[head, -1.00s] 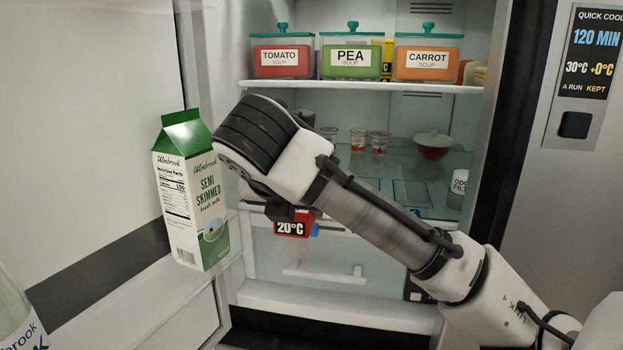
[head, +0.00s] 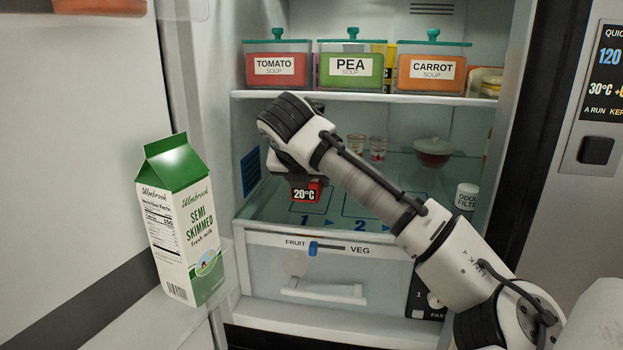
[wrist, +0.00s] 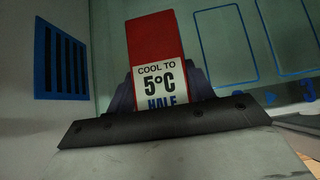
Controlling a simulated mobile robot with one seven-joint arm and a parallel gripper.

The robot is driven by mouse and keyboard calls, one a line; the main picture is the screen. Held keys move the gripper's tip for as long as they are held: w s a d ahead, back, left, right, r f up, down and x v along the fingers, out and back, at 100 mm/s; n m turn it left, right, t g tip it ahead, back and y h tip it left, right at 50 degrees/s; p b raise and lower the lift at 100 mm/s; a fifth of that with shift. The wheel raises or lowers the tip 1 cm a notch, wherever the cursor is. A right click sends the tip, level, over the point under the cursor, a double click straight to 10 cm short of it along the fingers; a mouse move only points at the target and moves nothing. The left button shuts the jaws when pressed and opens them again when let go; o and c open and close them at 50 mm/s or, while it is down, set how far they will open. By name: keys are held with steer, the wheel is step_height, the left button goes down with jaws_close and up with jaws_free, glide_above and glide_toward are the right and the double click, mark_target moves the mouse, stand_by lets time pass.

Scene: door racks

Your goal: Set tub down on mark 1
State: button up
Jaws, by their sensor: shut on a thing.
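My gripper (head: 304,178) is shut on a small red tub (head: 306,194) with a "20°C" label. In the wrist view the tub (wrist: 155,40) sits between dark fingers and shows a "COOL TO 5°C" label. Mark 1 (head: 304,221) is a blue outline with a number on the glass shelf, at the shelf's left. The tub is over or just behind the number 1; I cannot tell whether it touches the shelf. The tub and gripper hide part of the outline. Mark 2 (head: 360,225) lies to the right.
Soup boxes stand on the upper shelf (head: 350,96). Small pots (head: 377,148), a red bowl (head: 433,152) and an odour filter (head: 466,196) stand farther right. A milk carton (head: 182,225) stands in the open door at left. A drawer (head: 330,275) is below.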

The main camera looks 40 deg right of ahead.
steer(key=shift+w+d+r, duration=0.1)
steer(key=shift+w+d, duration=1.05)
steer(key=shift+d, duration=0.1)
steer(key=shift+w+d+f+p, duration=0.15)
steer(key=shift+d+f+p, duration=0.15)
steer(key=shift+f, duration=0.35)
steer(key=shift+w+d+f+p, duration=0.15)
steer(key=shift+f+p, duration=0.15)
steer(key=shift+f, duration=0.85)
steer(key=shift+a, duration=0.1)
steer(key=o, duration=1.3)
steer(key=shift+f, duration=0.15)
steer(key=shift+c, duration=0.2)
